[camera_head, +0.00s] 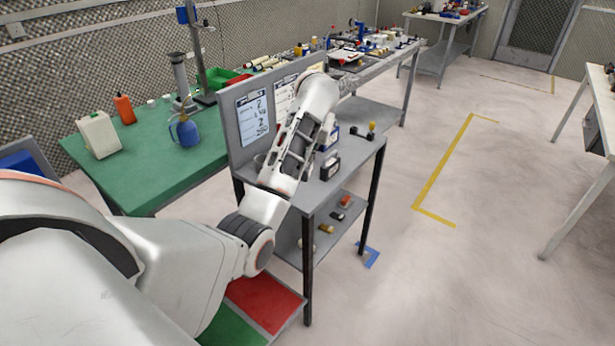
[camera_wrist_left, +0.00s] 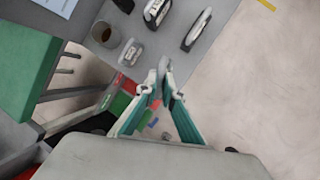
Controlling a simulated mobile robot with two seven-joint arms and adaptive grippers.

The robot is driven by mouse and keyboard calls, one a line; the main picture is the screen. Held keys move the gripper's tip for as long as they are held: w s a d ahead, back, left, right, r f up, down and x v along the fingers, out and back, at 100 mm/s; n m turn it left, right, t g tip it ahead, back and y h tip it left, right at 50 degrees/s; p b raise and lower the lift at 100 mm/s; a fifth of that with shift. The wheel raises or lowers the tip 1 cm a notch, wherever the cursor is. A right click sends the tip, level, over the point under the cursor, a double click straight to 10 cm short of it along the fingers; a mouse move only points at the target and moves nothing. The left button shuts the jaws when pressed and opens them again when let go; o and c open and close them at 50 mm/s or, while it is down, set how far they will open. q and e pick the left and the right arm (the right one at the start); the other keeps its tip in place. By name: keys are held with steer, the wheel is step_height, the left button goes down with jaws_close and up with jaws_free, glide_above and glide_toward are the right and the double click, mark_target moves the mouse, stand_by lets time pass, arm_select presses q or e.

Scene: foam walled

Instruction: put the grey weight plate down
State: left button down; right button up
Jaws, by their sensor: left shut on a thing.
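My left gripper (camera_wrist_left: 162,72) shows in the left wrist view with its teal-sided fingers drawn together at the tips. A small grey piece shows between the fingertips; I take it as the grey weight plate (camera_wrist_left: 158,80), seen nearly edge-on and mostly hidden by the fingers. The gripper is over the near edge of the grey shelf top (camera_wrist_left: 165,45); I cannot tell the height or whether the plate touches anything. In the head view my left arm reaches over the grey shelf unit (camera_head: 352,160), and its forearm hides the gripper and plate. My right gripper is in neither view.
On the shelf top stand a black box (camera_head: 330,166), a dark item with yellow (camera_head: 365,131) and, in the wrist view, a dark round cup (camera_wrist_left: 104,34) and a small grey item (camera_wrist_left: 130,52). An upright sign panel (camera_head: 252,118) borders the shelf.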

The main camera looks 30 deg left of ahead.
mark_target(307, 177)
arm_select(q)
step_height(307, 177, down, 9)
steer(key=shift+r, duration=0.2)
steer(key=c, duration=2.2)
jaws_free()
steer(key=shift+f, duration=0.1)
steer(key=v, duration=1.2)
steer(key=s+d+f+n+t+h, duration=0.1)
steer(key=s+d+f+n, duration=0.15)
steer(key=f+n, duration=0.45)
steer(key=s+d+f+n+t, duration=0.1)
steer(key=s+d+f+n, duration=0.2)
steer(key=f, duration=0.8)
steer(key=s+d+f+n+t+h, duration=0.1)
steer(key=s+f+n, duration=0.4)
steer(key=f, duration=0.3)
steer(key=s+d+f+n+t+h, duration=0.1)
steer(key=s+d+f+n, duration=0.1)
steer(key=s, duration=0.4)
steer(key=s+d+f+n+t+h, duration=0.1)
steer(key=s+d+f+n, duration=0.1)
steer(key=s+d+n, duration=0.2)
steer(key=s+d+f+n+t+h, duration=0.1)
steer(key=s+d+f+n, duration=0.1)
steer(key=s+n, duration=0.6)
steer(key=shift+s+d+t, duration=0.4)
steer(key=shift+s+d, duration=0.3)
steer(key=shift+d, duration=0.05)
